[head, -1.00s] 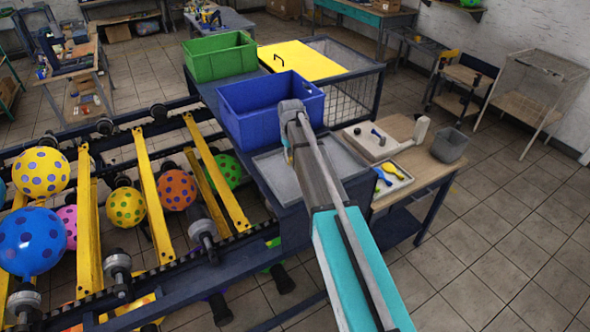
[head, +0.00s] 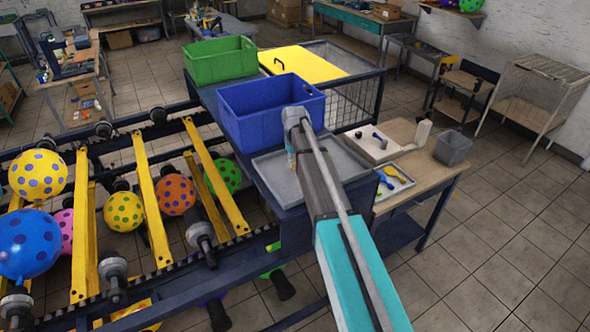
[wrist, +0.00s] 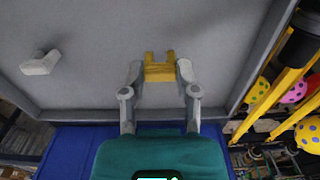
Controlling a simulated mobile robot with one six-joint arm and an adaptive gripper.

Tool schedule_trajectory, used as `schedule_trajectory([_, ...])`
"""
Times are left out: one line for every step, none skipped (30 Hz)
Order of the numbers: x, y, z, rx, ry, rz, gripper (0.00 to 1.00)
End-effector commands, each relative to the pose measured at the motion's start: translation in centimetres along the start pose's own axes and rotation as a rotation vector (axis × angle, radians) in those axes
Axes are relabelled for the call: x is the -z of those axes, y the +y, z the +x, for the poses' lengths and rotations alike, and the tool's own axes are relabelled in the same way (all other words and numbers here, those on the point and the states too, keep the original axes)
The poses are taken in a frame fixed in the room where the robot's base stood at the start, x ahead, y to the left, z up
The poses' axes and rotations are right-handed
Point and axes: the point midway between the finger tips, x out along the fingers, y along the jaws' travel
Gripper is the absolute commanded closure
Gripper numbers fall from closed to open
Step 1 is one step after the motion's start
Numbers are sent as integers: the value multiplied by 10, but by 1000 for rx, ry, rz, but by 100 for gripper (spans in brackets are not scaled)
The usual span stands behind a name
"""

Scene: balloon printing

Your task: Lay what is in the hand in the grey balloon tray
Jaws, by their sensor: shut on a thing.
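The grey balloon tray (head: 268,180) is a shallow, rimmed tray in front of the blue crate, partly hidden by my arm in the head view. In the wrist view its grey floor (wrist: 90,25) fills most of the picture. My gripper (wrist: 160,68) is over the tray, its two grey fingers shut on a small yellow piece (wrist: 160,72) with two short prongs. I cannot tell its full shape, or whether it touches the tray floor. A pale, lumpy thing (wrist: 40,63) lies in the tray, to the left in the wrist view.
The blue crate (head: 270,118) stands directly behind the tray, with a green crate (head: 220,62) farther back. The machine with yellow bars (head: 150,190) and spotted balloons is on the left. A wooden bench (head: 440,165) with small trays and a grey bin (head: 452,148) is on the right.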

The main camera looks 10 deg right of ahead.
Motion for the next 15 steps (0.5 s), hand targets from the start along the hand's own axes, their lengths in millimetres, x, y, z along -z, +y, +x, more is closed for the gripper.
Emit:
schedule_trajectory([0,0,9,0,0,0,98])
schedule_trajectory([0,0,11,0,0,0,98])
schedule_trajectory([0,0,13,0,0,0,98])
schedule_trajectory([0,0,15,0,0,0,98])
schedule_trajectory([0,0,16,0,0,0,98])
schedule_trajectory([0,1,17,0,0,1,98])
schedule_trajectory([0,1,17,0,0,1,98])
schedule_trajectory([0,1,18,0,0,2,98])
schedule_trajectory([0,1,18,0,0,2,98])
schedule_trajectory([0,1,17,0,0,2,98])
schedule_trajectory([0,1,17,0,0,2,98])
schedule_trajectory([0,1,17,0,0,1,98])
schedule_trajectory([0,1,17,0,0,1,98])
schedule_trajectory([0,1,17,0,0,1,98])
schedule_trajectory([0,1,17,0,0,1,98])
